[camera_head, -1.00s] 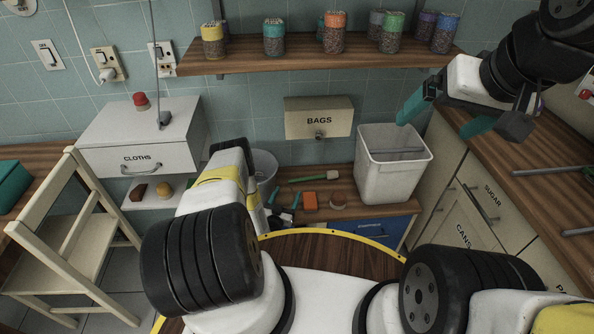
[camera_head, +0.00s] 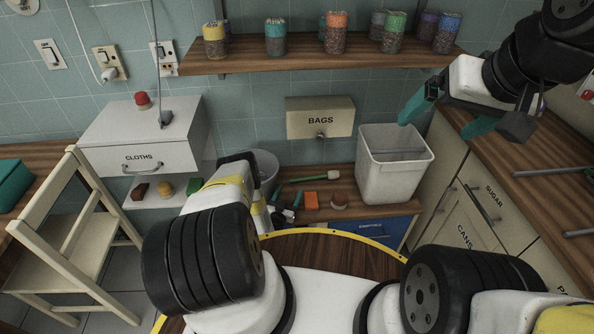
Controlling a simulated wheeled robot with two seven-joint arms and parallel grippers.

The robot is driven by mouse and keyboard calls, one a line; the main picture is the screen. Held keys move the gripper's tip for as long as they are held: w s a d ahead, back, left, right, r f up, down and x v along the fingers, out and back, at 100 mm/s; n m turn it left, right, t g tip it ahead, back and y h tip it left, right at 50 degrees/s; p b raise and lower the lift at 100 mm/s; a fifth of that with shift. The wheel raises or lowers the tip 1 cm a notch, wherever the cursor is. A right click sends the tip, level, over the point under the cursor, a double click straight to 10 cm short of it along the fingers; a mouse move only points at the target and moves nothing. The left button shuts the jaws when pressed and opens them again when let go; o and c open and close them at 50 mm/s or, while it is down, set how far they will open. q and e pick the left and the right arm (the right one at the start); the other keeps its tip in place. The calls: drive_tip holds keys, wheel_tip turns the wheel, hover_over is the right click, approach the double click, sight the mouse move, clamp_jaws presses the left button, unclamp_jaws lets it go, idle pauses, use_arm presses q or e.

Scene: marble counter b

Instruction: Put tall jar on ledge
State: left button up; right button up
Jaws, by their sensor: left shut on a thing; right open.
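The ledge (camera_head: 330,57) is a brown wooden shelf on the tiled back wall. Several lidded glass jars stand on it, among them a yellow-lidded jar (camera_head: 214,40), a teal-lidded jar (camera_head: 276,38) and an orange-lidded jar (camera_head: 336,33). My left gripper (camera_head: 248,178) is in the middle left, below the ledge. Its fingers and the thing in them are mostly hidden by my own wrist, so I cannot tell that thing's look. My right gripper (camera_head: 444,114) is open and empty, with teal fingers apart, right of and below the ledge. I cannot pick out which jar is the tall one.
A white bin (camera_head: 395,180) stands on the low counter below the ledge. A BAGS box (camera_head: 320,119) hangs on the wall. A CLOTHS drawer unit (camera_head: 143,135) is at left, with a wooden chair (camera_head: 75,235) before it. The ledge has gaps between its jars.

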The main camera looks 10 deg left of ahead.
use_arm(q)
drive_tip(key=o, duration=1.5)
drive_tip(key=shift+r, duration=0.1)
